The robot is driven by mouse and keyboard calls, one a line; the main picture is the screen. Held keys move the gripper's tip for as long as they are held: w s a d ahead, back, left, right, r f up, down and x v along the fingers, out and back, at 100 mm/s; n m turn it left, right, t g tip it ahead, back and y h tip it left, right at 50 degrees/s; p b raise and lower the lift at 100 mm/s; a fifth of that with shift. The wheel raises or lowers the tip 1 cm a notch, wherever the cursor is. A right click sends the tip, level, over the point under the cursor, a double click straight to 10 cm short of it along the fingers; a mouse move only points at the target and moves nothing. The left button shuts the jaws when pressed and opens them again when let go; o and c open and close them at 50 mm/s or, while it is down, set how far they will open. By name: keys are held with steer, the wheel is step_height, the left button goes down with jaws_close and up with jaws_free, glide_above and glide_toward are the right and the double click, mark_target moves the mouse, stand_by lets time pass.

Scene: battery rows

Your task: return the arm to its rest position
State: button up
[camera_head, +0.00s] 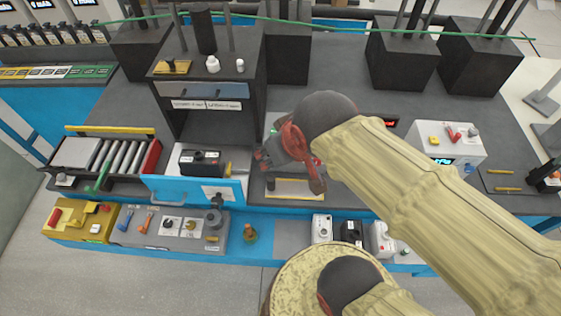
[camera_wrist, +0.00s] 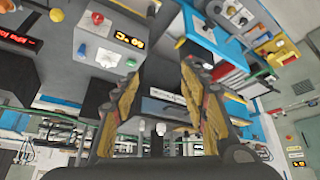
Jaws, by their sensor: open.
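My arm (camera_head: 430,175) reaches in from the lower right over the workbench (camera_head: 335,90). My gripper (camera_head: 272,165) is partly hidden behind my wrist, above the bench's front part, right of the blue-fronted bay. In the wrist view my gripper (camera_wrist: 162,74) shows two yellow-padded fingers spread apart with nothing between them. The picture there is tilted, and the bench machines lie beyond the fingertips.
A dark press-like station (camera_head: 209,70) stands left of my gripper. A roller conveyor (camera_head: 105,155) is farther left. Dark blocks with posts (camera_head: 403,60) line the back. A white box (camera_head: 450,143) with a display stands right of my arm. Small devices (camera_head: 321,228) sit along the front edge.

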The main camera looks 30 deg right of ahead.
steer(key=s, duration=0.1)
steer(key=s+a, duration=0.1)
steer(key=s, duration=0.1)
steer(key=shift+s+a+r+g+y, duration=0.15)
steer(key=shift+s+r+g+y, duration=0.05)
steer(key=shift+r+g+y, duration=0.1)
steer(key=shift+f, duration=0.1)
step_height(320, 180, down, 7)
steer(key=b, duration=0.7)
steer(key=shift+o, duration=0.5)
stand_by(0.9)
